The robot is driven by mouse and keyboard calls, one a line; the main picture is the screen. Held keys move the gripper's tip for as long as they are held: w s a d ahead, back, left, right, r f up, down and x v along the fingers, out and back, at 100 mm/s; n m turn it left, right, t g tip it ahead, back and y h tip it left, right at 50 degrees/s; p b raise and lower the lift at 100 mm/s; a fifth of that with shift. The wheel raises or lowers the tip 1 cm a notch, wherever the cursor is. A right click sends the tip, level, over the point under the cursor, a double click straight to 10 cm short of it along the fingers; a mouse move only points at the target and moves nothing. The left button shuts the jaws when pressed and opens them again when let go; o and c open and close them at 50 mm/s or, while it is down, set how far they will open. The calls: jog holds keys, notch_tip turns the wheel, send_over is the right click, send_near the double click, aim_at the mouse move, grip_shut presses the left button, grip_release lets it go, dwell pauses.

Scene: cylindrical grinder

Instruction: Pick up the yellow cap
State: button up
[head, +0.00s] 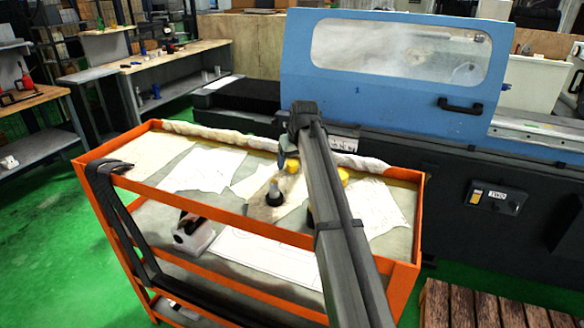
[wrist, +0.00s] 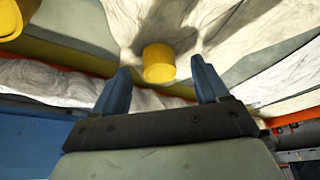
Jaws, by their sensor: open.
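A yellow cap (wrist: 158,63) shows in the wrist view, between and just beyond the two blue fingers of my gripper (wrist: 161,70). The fingers are apart, with a gap on each side of the cap. In the head view the cap (head: 292,166) is beside the tip of my gripper (head: 283,160), over the cart's top tray. A second yellow thing (head: 344,176) is partly hidden behind my arm; a yellow piece also shows at the wrist view's upper left (wrist: 10,20).
The orange cart (head: 247,221) has a raised rim and holds papers and cloth. A grey and black part (head: 274,194) stands on the tray near the cap. The blue grinder cover (head: 385,95) is behind.

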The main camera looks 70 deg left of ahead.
aim_at(293, 164)
jog(key=shift+c, duration=0.2)
jog(key=c, duration=1.1)
jog(key=shift+a+r, duration=0.1)
jog(key=shift+r, duration=0.6)
notch_tip(293, 164, up, 7)
jog(key=shift+f, duration=0.1)
jog(key=s+d+r, duration=0.1)
jog(key=s+d, duration=0.2)
jog(key=d, duration=0.1)
jog(key=s+d+r, duration=0.1)
jog(key=s+d, duration=0.3)
jog(key=s+d+r, duration=0.1)
jog(key=s+d, duration=0.2)
jog(key=d, duration=0.1)
jog(key=shift+s+d+r, duration=0.25)
jog(key=shift+d+r, duration=0.1)
jog(key=shift+d, duration=0.05)
